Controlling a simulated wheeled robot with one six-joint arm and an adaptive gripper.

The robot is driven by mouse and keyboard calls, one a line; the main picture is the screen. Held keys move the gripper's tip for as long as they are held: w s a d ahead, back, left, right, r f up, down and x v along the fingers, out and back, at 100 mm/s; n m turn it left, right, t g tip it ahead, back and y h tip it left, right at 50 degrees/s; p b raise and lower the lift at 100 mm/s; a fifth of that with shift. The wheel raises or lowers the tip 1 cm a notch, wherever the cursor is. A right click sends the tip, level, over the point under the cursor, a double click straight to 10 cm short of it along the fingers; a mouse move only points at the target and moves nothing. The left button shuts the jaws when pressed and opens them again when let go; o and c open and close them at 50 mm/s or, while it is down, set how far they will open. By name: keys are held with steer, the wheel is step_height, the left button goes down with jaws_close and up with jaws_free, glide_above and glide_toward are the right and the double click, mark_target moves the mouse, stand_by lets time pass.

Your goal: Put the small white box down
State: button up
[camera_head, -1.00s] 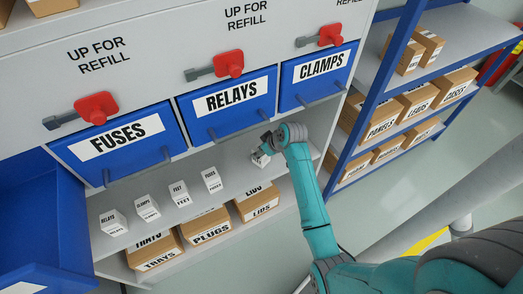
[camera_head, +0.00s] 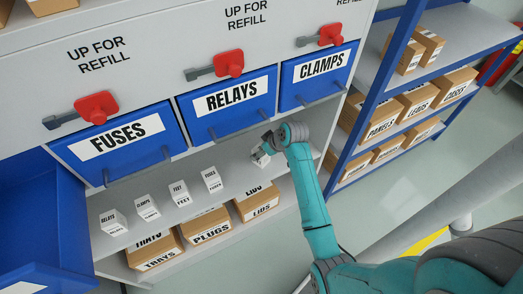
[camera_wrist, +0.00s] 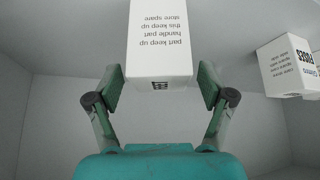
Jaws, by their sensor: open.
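The small white box (camera_head: 261,159) stands on the grey shelf (camera_head: 240,172) below the blue drawers, at the right end of a row of white boxes. In the wrist view the white box (camera_wrist: 160,45) has small dark print on its face, upside down in the picture. My gripper (camera_head: 268,144) is at the box. In the wrist view my gripper (camera_wrist: 160,85) is open, with one finger on each side of the box's near end and a visible gap at both sides. The box's far end is cut off by the picture edge.
Several small white boxes, among them one marked FUSES (camera_head: 211,180), stand to the left on the same shelf; the FUSES box also shows in the wrist view (camera_wrist: 288,66). Blue drawers (camera_head: 228,103) hang above. Cardboard boxes (camera_head: 210,227) fill the shelf below. A blue rack (camera_head: 368,100) stands at right.

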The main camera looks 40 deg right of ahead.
steer(key=a+v, duration=0.1)
steer(key=v, duration=1)
steer(key=s+a+f+m+t+h, duration=0.1)
steer(key=s+a+f+t, duration=0.1)
steer(key=s+a+f, duration=0.4)
steer(key=s+a+f+m+t+h, duration=0.1)
steer(key=s+a+f, duration=0.1)
steer(key=s+a, duration=0.7)
steer(key=s+a+r+t, duration=0.2)
steer(key=s+a+r, duration=0.2)
steer(key=s+r, duration=0.3)
steer(key=s+a+r+n+t+y, duration=0.1)
steer(key=s+a+r+t, duration=0.2)
steer(key=s+r, duration=0.5)
steer(key=s+a, duration=0.1)
steer(key=s, duration=0.2)
steer(key=shift+s, duration=0.3)
steer(key=shift+a, duration=0.1)
